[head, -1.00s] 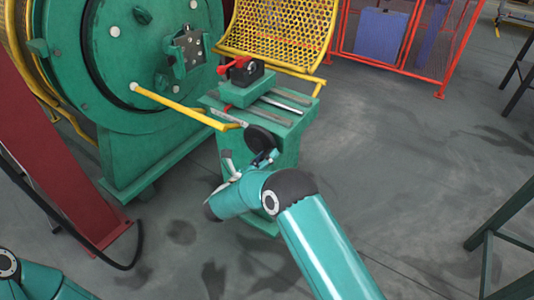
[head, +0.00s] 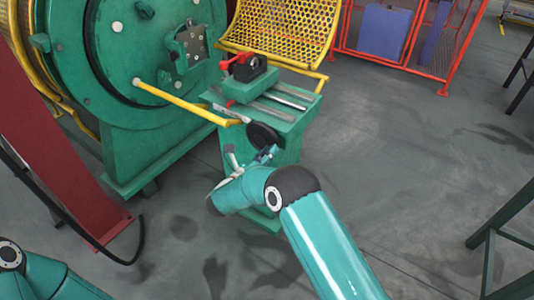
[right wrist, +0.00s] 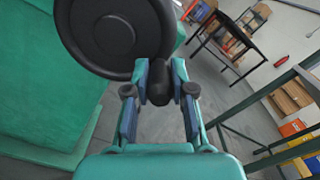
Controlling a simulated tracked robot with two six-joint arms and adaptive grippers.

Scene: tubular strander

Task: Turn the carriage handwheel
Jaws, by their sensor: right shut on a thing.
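The carriage handwheel is a black disc (head: 263,135) on the front of the green carriage stand (head: 285,150). In the right wrist view the handwheel (right wrist: 115,30) fills the upper left, with a dark handle knob (right wrist: 159,85) at its lower right edge. My right gripper (right wrist: 160,88) is shut on this knob, with a blue finger on each side of it. In the head view my right gripper (head: 268,155) is just below the wheel and partly hidden by its own wrist. Part of my left arm shows at the lower left, but its gripper is out of view.
A big green drum housing (head: 115,90) stands at the left, with a yellow bar (head: 185,103) reaching toward the carriage. A yellow mesh guard (head: 275,30) is behind. A red mesh fence (head: 400,45) stands farther back.

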